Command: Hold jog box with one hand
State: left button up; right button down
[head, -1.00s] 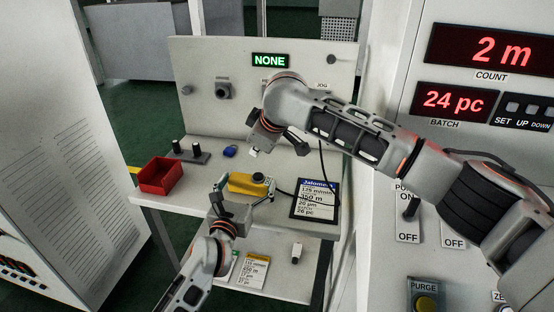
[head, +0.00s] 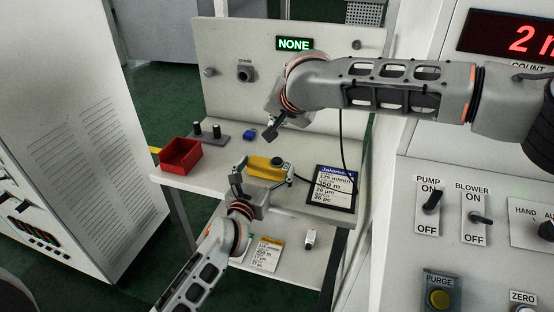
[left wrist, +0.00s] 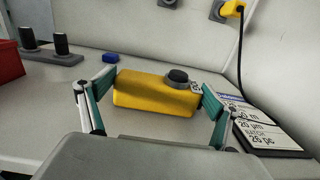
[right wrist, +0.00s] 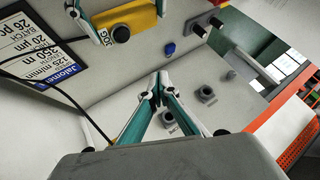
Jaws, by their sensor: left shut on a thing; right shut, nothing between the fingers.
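The jog box (head: 262,169) is yellow with a black round knob on top. It is at the front edge of the table, and a black cable runs near it. My left gripper (head: 264,174) has its fingers on both ends of the box and is shut on it. The left wrist view shows the jog box (left wrist: 150,94) between the two fingers. My right gripper (head: 271,132) is above and behind the box, shut and empty. In the right wrist view its fingertips meet (right wrist: 160,80), apart from the jog box (right wrist: 128,24).
A red bin (head: 181,156), a grey stand with two black pegs (head: 208,134) and a blue item (head: 249,134) are on the table. A label board (head: 332,187) lies right of the box. A back panel shows NONE (head: 294,44). A control cabinet (head: 400,225) stands at right.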

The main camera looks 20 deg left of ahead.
aim_at(278, 161)
jog(key=shift+w+d+m, duration=0.1)
jog(key=shift+d+m, duration=0.25)
jog(key=shift+m, duration=0.55)
jog(key=shift+f, duration=0.1)
jog(key=shift+f, duration=4.3)
jog(key=shift+f, duration=0.4)
jog(key=shift+f, duration=0.55)
dwell(0.4)
jog(key=shift+r, duration=0.95)
